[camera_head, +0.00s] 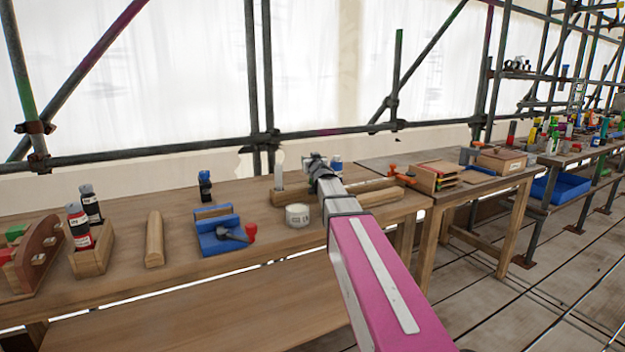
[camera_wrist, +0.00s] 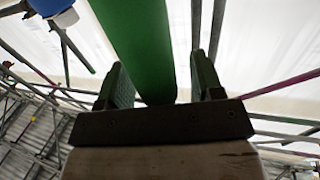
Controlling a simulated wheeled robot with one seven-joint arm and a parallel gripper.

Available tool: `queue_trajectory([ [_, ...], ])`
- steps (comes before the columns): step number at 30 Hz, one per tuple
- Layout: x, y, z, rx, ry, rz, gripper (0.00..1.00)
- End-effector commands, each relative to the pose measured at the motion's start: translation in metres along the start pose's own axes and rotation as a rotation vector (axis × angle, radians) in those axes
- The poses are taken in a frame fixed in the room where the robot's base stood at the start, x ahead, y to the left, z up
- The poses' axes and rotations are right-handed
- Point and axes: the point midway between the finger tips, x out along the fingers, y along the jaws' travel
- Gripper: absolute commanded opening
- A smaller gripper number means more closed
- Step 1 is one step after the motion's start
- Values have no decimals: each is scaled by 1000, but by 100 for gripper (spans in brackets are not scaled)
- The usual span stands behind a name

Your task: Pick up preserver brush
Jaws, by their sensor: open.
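In the head view my gripper (camera_head: 318,163) is over the back of the wooden bench, partly hidden by my arm. In the wrist view the gripper (camera_wrist: 160,80) is open, with its two fingers apart. A long green rounded bar (camera_wrist: 140,40) runs down from the top edge to between the fingers, with a gap on either side. It may be the handle of the preserver brush, but I see no bristles and cannot tell. A blue and white thing (camera_wrist: 58,12) is cut off at the upper left.
On the bench (camera_head: 190,280), a white tin (camera_head: 297,215), a white upright cylinder (camera_head: 279,172) and wooden bars (camera_head: 380,197) stand close to my gripper. Scaffold poles (camera_head: 268,80) rise behind.

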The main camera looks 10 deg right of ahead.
Motion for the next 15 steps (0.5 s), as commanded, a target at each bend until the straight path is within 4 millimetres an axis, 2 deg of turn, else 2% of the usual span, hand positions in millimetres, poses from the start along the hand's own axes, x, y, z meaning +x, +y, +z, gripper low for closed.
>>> queue_trajectory([
  [1,5,0,0,0,0,1,61],
  [7,4,0,0,1,0,1,61],
  [8,4,0,0,1,0,1,57],
  [12,4,0,0,0,0,1,12],
  [13,4,0,0,0,0,1,6],
  [15,4,0,0,1,0,1,6],
])
